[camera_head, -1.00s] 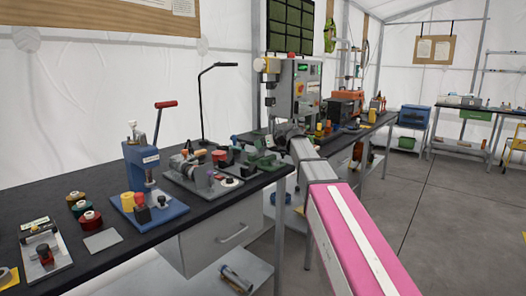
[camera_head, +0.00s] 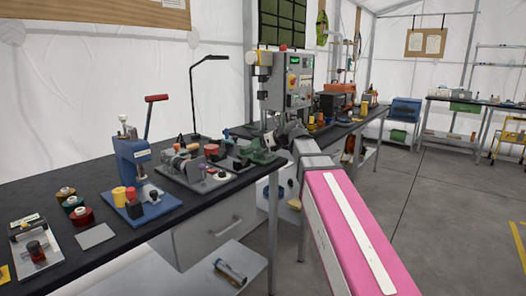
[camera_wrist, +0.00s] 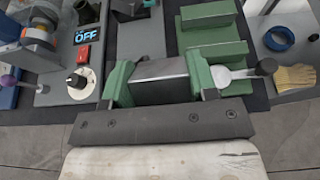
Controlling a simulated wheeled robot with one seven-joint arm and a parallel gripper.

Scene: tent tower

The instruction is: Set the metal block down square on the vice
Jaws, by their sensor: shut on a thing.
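The metal block (camera_wrist: 160,70) is a grey, flat-topped piece in the middle of the wrist view. Whether the block's underside touches the vice is hidden. In the head view the vice (camera_head: 262,157) is a small green shape on the dark bench, left of my arm's end. My arm hides the block there.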

